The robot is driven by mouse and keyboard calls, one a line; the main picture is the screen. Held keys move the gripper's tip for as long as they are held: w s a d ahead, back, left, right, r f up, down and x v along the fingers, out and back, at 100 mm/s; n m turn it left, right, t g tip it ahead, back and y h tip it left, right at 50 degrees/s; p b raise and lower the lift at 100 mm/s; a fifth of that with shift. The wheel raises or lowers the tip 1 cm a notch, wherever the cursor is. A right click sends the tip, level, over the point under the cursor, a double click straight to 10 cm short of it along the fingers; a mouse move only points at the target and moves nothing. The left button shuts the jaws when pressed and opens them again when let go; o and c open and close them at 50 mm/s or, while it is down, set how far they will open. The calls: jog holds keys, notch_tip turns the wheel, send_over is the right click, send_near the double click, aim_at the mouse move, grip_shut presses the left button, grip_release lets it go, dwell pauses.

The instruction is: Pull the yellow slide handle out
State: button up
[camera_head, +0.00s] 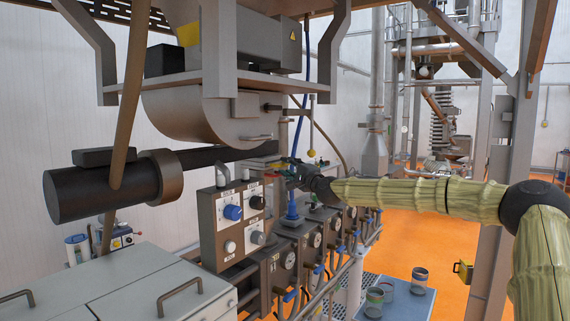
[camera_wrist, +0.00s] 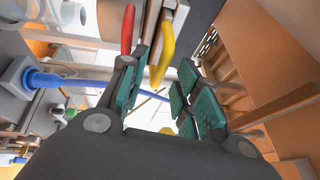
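A curved yellow handle (camera_wrist: 162,62) shows at the top middle of the wrist view, with a pale bracket above it. A red handle (camera_wrist: 127,30) is just left of it. My gripper (camera_wrist: 163,82) has green-padded fingers spread apart, and the yellow handle's lower end appears between them, nearer the left finger. I cannot tell whether they touch. In the head view my gripper (camera_head: 288,172) is at the machine, just right of the control box. There the yellow handle is too small or hidden to make out.
The control box (camera_head: 232,215) with knobs stands left of my gripper. A blue rod (camera_wrist: 65,81) crosses the left of the wrist view. A large drum (camera_head: 215,112) hangs above. A blue table (camera_head: 405,300) with several cups stands at lower right.

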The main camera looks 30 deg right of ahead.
aim_at(269, 162)
jog(key=shift+w+r+p, duration=0.2)
jog(key=shift+w+p, duration=0.25)
jog(key=shift+w, duration=0.95)
jog(key=shift+d, duration=0.1)
grip_shut()
